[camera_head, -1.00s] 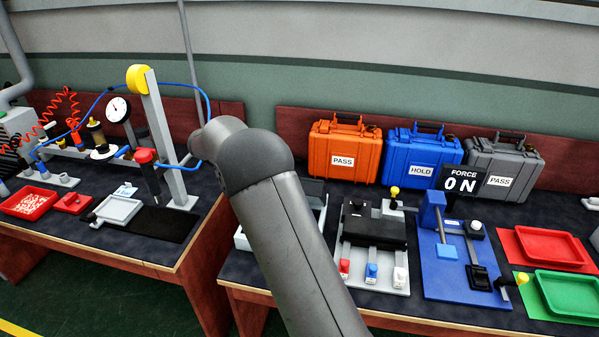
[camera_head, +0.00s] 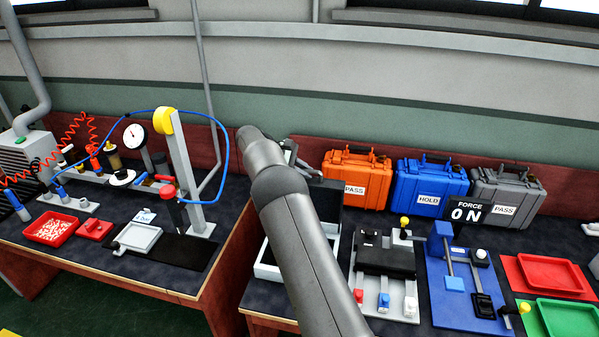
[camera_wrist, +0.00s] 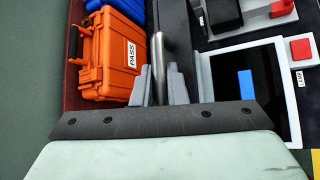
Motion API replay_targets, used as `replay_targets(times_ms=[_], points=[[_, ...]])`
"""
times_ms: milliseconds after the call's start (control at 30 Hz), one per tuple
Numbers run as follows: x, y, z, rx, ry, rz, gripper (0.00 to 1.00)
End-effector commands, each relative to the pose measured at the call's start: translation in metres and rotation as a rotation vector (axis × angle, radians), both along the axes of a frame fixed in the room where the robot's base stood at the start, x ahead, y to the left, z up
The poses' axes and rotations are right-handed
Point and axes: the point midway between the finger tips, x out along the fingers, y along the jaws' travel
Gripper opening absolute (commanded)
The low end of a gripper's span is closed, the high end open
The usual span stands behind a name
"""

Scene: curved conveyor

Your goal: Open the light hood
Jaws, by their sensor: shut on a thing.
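The light hood (camera_head: 328,195) appears as a dark panel raised at the back of a white-rimmed box (camera_head: 262,270), partly hidden behind my arm. In the wrist view its dark face (camera_wrist: 181,35) runs beside a metal bar. My gripper (camera_wrist: 161,85) has its two grey fingers closed around this bar (camera_wrist: 158,45), along the hood's edge. The box's pale rim (camera_wrist: 292,105) lies to the right in the wrist view, with its dark inside and a blue piece (camera_wrist: 245,82) uncovered. In the head view, my gripper is mostly hidden behind my arm.
Orange (camera_head: 355,180), blue (camera_head: 430,187) and grey (camera_head: 506,197) cases stand behind, right of the hood. A black-topped fixture (camera_head: 385,262) sits right of the box. A red button (camera_wrist: 300,49) is beside the box.

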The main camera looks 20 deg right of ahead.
Motion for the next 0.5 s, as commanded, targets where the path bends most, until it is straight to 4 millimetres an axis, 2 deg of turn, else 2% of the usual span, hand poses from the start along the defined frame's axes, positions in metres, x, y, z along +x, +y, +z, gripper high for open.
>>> replay_targets(times_ms=[467,500], points=[[0.0033,-0.0031,0.0002,0.001,-0.002,-0.002,0.0],[0.0032,-0.0031,0.0001,0.001,-0.002,-0.002,0.15]])
